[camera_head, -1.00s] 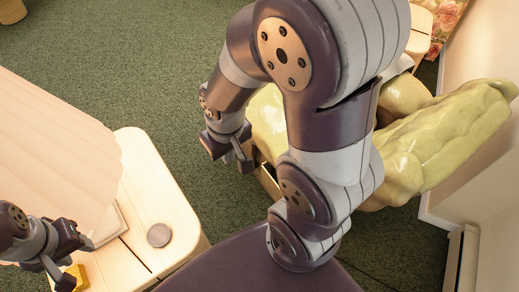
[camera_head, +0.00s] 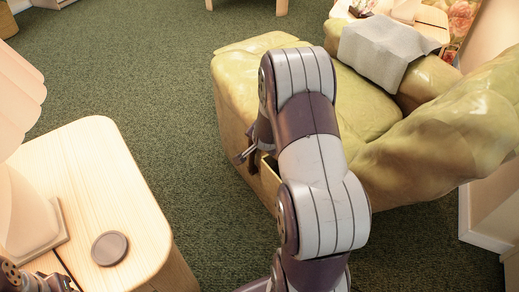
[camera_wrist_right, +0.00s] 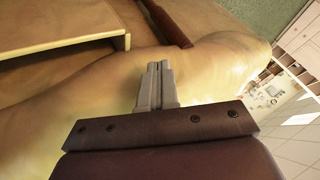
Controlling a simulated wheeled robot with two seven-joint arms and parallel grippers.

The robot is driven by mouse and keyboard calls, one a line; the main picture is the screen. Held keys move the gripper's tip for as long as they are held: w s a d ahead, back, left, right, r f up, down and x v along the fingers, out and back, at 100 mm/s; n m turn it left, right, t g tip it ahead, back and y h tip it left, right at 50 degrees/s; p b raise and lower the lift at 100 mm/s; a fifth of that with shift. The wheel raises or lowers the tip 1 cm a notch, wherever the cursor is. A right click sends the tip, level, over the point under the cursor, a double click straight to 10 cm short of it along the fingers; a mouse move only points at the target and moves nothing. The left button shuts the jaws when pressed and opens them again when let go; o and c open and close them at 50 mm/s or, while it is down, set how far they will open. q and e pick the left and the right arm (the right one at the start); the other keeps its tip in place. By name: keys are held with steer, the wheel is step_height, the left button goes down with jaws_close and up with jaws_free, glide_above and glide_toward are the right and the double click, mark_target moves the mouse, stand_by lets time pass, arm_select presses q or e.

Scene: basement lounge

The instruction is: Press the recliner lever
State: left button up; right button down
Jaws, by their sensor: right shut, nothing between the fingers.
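The olive-green recliner (camera_head: 400,140) stands at the right in the head view, with its side toward me. In the right wrist view its dark brown lever (camera_wrist_right: 168,22) shows against the recliner's side, beyond and slightly right of my right fingertips. My right gripper (camera_wrist_right: 159,68) is shut and empty, with its fingers pointing toward the recliner's side and a visible gap to the lever. In the head view my right gripper (camera_head: 243,157) is small, beside the recliner's near side, partly hidden by my arm. Only part of my left gripper (camera_head: 45,284) shows at the bottom left.
A light wooden side table (camera_head: 90,165) stands at left, bearing a lamp (camera_head: 30,220) and a round grey coaster (camera_head: 110,248). A grey cloth (camera_head: 385,45) lies over the recliner's far armrest. Open green carpet (camera_head: 150,60) lies between table and recliner.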

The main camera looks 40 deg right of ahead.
arm_select(q)
step_height(320, 180, down, 4)
steer(key=b, duration=0.4)
steer(key=shift+f, duration=0.2)
arm_select(e)
steer(key=x, duration=1)
arm_select(q)
steer(key=shift+r, duration=0.1)
arm_select(e)
steer(key=shift+a+r, duration=0.1)
